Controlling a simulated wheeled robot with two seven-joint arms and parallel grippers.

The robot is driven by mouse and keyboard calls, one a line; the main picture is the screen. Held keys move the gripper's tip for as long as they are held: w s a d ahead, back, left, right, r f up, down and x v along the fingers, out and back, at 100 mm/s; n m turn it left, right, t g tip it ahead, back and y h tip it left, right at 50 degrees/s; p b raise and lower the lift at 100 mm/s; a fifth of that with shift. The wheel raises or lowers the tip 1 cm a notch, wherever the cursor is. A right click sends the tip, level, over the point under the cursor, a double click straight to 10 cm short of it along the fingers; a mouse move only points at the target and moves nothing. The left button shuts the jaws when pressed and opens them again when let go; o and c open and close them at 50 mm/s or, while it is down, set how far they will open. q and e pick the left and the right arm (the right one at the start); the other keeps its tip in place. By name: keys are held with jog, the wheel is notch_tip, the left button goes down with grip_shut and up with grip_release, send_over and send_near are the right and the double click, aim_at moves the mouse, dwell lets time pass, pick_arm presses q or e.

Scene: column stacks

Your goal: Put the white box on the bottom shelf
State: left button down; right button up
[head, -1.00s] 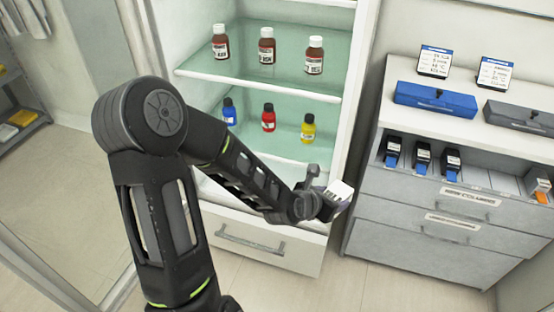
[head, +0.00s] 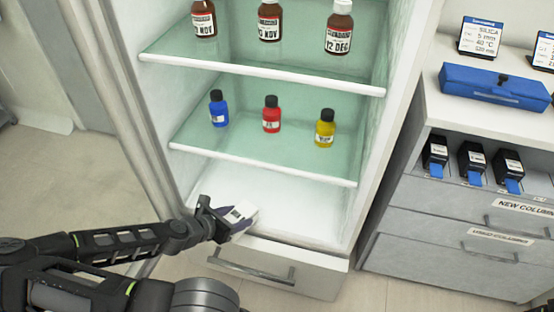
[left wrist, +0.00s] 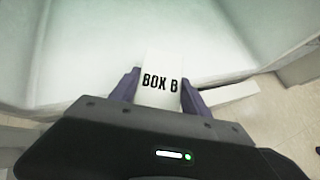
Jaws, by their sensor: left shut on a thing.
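The white box (head: 241,215) is in my left gripper (head: 228,221), low at the front of the open fridge cabinet. In the left wrist view the box (left wrist: 161,80) shows the print "BOX B" between the two purple fingers of the gripper (left wrist: 160,92). The bottom shelf (head: 290,205) is a bare white floor at the base of the cabinet. The box is at this shelf's front left edge; I cannot tell whether it touches the shelf. My right gripper is not in view.
The middle glass shelf (head: 255,158) holds blue, red and yellow bottles, and the upper shelf (head: 255,74) holds three brown bottles. A drawer (head: 270,268) is below the cabinet. A grey drawer unit (head: 450,225) with a blue case (head: 494,86) stands to the right.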

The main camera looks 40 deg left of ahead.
pick_arm(q)
jog(key=shift+s+a, duration=0.1)
jog(key=shift+a, duration=0.6)
jog(key=shift+r, duration=0.1)
jog(key=w+b, duration=0.2)
jog(key=shift+w+d+f+b, duration=0.15)
jog(key=shift+w+f+b, duration=0.1)
jog(key=shift+f+b, duration=0.15)
jog(key=w+b, duration=0.1)
jog(key=w, duration=0.3)
jog(key=w+b, duration=0.1)
jog(key=w, duration=0.2)
jog(key=w+b, duration=0.1)
jog(key=w, duration=0.3)
jog(key=shift+w+d+r, duration=0.3)
jog(key=shift+w+r, duration=0.1)
jog(key=shift+w, duration=0.25)
